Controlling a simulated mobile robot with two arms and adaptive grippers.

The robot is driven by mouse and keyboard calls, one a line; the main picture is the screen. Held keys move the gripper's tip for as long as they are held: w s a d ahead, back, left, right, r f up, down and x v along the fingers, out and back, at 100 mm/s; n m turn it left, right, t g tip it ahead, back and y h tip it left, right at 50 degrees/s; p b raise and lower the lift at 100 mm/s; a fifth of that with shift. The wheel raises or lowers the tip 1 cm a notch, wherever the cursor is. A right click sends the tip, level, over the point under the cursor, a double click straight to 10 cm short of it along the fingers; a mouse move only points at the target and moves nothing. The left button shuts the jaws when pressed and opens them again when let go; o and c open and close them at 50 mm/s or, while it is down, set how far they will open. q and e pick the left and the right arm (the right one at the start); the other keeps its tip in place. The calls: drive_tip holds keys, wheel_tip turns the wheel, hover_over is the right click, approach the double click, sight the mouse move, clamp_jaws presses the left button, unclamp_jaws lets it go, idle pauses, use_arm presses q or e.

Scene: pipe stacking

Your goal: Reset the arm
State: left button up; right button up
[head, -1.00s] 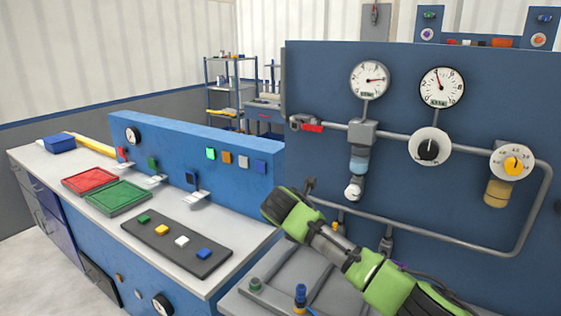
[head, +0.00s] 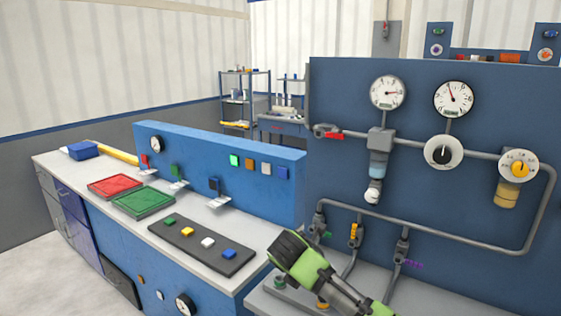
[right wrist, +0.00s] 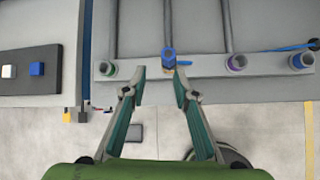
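My right arm shows in the head view as a green and grey arm with a dark end; its gripper is hidden there. In the right wrist view my right gripper (right wrist: 160,77) is open, with its two teal fingers apart and nothing held between them. My left gripper is in neither view.
A blue panel with gauges and pipes (head: 420,140) stands behind my arm. At left, a bench holds a red tray (head: 116,186) and a green tray (head: 143,201).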

drive_tip(key=s+a+f+m+g+y, duration=0.1)
drive_tip(key=s+a+f+m+y, duration=0.1)
drive_tip(key=s+f+m, duration=0.6)
drive_tip(key=s+a+f+m+g+y, duration=0.1)
drive_tip(key=s+a+f+m+y, duration=0.15)
drive_tip(key=s+f, duration=0.6)
drive_tip(key=s+d+r+m, duration=0.1)
drive_tip(key=s+d+m, duration=0.4)
drive_tip(key=s, duration=0.4)
drive_tip(key=s+d+m+g, duration=0.1)
drive_tip(key=s+d+m, duration=0.45)
drive_tip(key=s, duration=0.35)
drive_tip(key=s+d+r+m, duration=0.1)
drive_tip(key=s+d+m, duration=0.45)
drive_tip(key=s, duration=0.35)
wheel_tip(320, 180, down, 26)
drive_tip(key=s+n+g, duration=0.1)
drive_tip(key=s+g, duration=0.1)
drive_tip(key=s+d+f, duration=0.3)
drive_tip(key=s+f, duration=1.4)
drive_tip(key=shift+g+h, duration=0.4)
drive_tip(key=shift+h, duration=0.05)
